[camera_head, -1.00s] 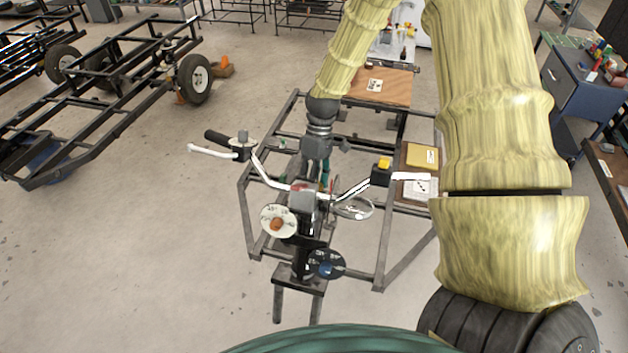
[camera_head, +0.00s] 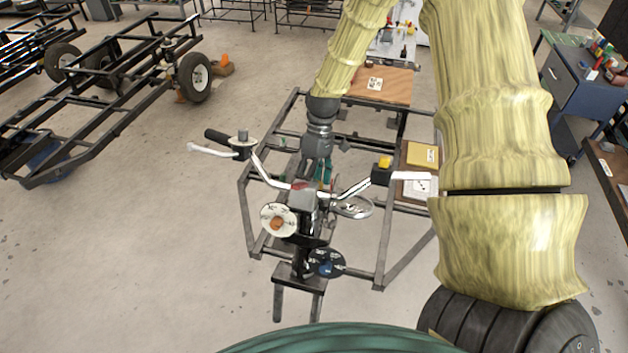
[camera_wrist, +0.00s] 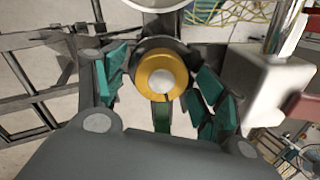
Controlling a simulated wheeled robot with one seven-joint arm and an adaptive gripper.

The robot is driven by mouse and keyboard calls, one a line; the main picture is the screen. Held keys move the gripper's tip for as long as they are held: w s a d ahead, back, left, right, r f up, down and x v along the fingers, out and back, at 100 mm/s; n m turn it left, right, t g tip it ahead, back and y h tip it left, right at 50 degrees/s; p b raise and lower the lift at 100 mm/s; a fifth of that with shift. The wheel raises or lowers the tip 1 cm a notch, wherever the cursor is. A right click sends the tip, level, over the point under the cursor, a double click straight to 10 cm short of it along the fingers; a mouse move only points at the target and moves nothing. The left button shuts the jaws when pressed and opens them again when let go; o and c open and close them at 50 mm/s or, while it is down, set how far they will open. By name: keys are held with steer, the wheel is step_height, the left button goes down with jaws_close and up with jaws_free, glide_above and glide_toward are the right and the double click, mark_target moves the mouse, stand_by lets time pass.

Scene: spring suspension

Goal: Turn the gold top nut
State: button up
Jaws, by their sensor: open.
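The gold top nut (camera_wrist: 161,77) is a round gold ring with a pale grey centre, seen in the middle of the wrist view. My gripper (camera_wrist: 160,95) is open, with a green-padded finger on the left and another on the right of the nut. I see a gap on both sides, so the fingers do not appear to touch it. In the head view my gripper (camera_head: 322,172) points down behind the handlebar (camera_head: 268,178). The nut is hidden there.
A grey block (camera_head: 303,200) with a white dial (camera_head: 279,220) and a dark dial (camera_head: 327,263) stands in front of the handlebar. A black metal frame (camera_head: 246,215) surrounds the stand.

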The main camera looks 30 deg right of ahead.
steer(key=shift+r, duration=0.15)
steer(key=v, duration=1.1)
steer(key=shift+d+r, duration=0.2)
steer(key=shift+r, duration=0.1)
steer(key=shift+w, duration=0.15)
steer(key=shift+d+f, duration=0.1)
